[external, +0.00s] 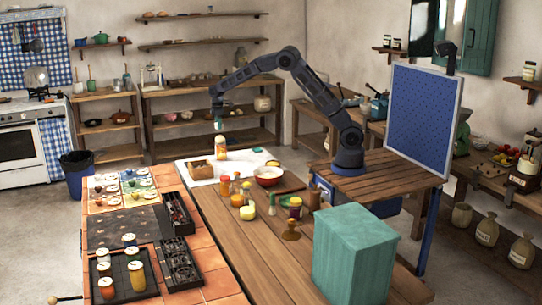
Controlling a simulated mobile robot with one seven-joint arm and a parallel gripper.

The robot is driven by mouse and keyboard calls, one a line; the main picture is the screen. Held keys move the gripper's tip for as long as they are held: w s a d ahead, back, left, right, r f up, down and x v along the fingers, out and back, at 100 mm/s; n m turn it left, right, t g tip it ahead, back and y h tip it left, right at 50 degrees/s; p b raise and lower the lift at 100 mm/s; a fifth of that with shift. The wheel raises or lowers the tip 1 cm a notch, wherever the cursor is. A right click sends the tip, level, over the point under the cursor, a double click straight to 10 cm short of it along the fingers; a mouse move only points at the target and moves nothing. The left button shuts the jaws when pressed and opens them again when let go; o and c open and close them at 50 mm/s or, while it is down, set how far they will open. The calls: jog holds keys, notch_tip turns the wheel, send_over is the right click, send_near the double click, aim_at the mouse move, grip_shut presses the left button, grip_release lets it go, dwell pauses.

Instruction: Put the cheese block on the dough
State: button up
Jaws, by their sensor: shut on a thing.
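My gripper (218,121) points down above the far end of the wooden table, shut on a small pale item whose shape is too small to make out. I cannot tell whether it is the cheese block. Below it, a white sheet or board (240,158) lies on the table with a pale bottle with an orange label (220,150) and a small brown box (202,170) on it. The held item is apart from the bottle and above it. I cannot pick out the dough with certainty.
Several jars and bottles, among them a yellow one (247,212), crowd the middle of the table. A teal box (352,258) stands at the near right. Black trays (180,265) and jars fill the tiled counter on the left.

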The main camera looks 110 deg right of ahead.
jog(key=shift+f, duration=1.9)
jog(key=shift+f, duration=0.1)
jog(key=o, duration=1)
